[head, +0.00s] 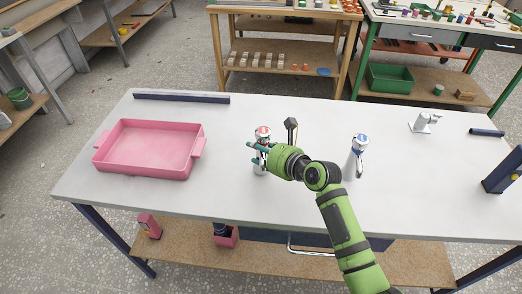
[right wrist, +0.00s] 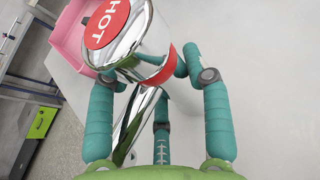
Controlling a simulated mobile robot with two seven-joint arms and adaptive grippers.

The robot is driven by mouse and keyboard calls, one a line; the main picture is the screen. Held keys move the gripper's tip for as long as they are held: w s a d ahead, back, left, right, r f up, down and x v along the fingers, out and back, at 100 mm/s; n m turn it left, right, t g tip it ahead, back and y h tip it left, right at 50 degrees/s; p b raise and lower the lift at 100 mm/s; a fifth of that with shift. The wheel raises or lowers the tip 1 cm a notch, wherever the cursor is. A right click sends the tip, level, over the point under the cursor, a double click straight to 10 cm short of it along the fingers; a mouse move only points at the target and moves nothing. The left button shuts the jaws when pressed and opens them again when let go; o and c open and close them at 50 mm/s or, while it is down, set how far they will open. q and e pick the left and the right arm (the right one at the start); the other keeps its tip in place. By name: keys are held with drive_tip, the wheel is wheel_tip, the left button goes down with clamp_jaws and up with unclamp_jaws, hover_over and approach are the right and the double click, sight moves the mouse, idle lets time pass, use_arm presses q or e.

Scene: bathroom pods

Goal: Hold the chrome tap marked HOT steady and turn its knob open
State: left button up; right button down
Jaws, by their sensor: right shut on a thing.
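The chrome tap marked HOT (head: 261,168) stands upright on the white counter, left of my right arm. In the right wrist view its rounded chrome head (right wrist: 146,35) carries a red HOT label (right wrist: 107,22) and a red band. My right gripper (head: 262,151) has its teal fingers around the upper part of the tap and is shut on it; it also shows in the right wrist view (right wrist: 152,72). The far finger contacts are partly hidden behind the chrome, so whether they hold only the knob or also the body cannot be told. My left gripper is not in view.
A blue-topped chrome tap (head: 356,157) stands right of my arm. A dark-headed post (head: 291,128) is just behind the gripper. A pink tray (head: 150,172) lies left, a small chrome fixture (head: 424,122) at the back right. The counter's front left is clear.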

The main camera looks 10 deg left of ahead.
drive_tip(key=shift+f+p, duration=0.1)
drive_tip(key=shift+p, duration=0.2)
idle(0.4)
drive_tip(key=c, duration=0.7)
unclamp_jaws()
drive_tip(key=shift+s+f, duration=0.1)
drive_tip(key=shift+f, duration=0.1)
drive_tip(key=shift+r, duration=0.1)
drive_tip(key=c, duration=1.1)
drive_tip(key=shift+c, duration=0.2)
